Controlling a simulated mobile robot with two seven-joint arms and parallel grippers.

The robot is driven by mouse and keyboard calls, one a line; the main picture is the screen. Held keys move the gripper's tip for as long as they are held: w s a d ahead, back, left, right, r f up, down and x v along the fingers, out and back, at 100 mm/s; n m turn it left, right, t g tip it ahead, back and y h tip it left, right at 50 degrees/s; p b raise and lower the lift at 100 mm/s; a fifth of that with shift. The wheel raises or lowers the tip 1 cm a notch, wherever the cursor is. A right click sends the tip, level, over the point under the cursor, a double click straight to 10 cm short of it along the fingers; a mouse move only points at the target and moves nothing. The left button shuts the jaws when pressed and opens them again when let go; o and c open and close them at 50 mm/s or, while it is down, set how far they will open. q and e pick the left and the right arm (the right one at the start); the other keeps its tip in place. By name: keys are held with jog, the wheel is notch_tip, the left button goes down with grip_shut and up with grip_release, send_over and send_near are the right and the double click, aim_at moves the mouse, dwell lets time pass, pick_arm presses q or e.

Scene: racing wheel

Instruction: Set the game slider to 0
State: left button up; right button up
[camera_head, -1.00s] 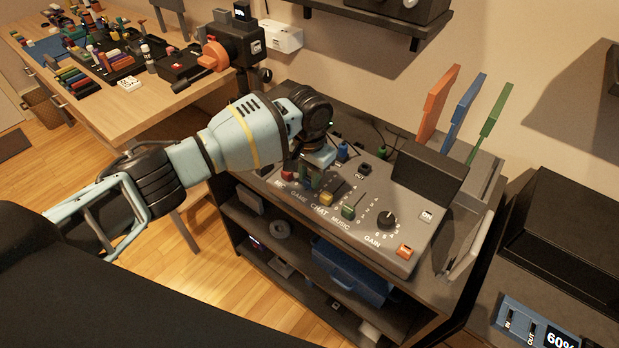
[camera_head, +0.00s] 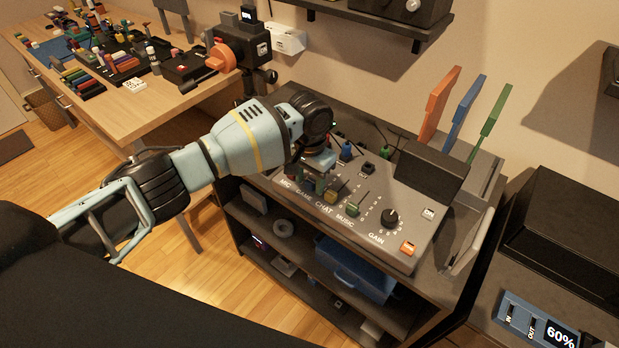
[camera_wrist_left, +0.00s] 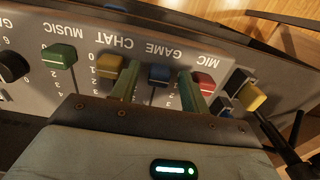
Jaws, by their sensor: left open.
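The game slider is the blue knob (camera_wrist_left: 159,73) under the GAME label in the left wrist view, with its slot running down from it. My left gripper (camera_wrist_left: 156,80) is open, with one green finger on each side of the blue knob. I cannot tell whether either finger touches it. In the head view my left gripper (camera_head: 317,180) is over the GAME part of the grey mixer panel (camera_head: 372,238) and hides the blue knob. The number beside the blue knob cannot be read. My right gripper is not in view.
The yellow chat knob (camera_wrist_left: 109,64) and red mic knob (camera_wrist_left: 203,82) sit close outside my fingers. The green music knob (camera_wrist_left: 59,56) and black gain knob (camera_head: 390,218) are farther along. Blue, black and green cable plugs stand behind the sliders.

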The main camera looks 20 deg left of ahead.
aim_at(310, 182)
pick_arm(q)
notch_tip(310, 182, up, 6)
jog(key=shift+r+p, duration=0.25)
jog(key=shift+p, duration=0.15)
jog(key=shift+r, duration=0.7)
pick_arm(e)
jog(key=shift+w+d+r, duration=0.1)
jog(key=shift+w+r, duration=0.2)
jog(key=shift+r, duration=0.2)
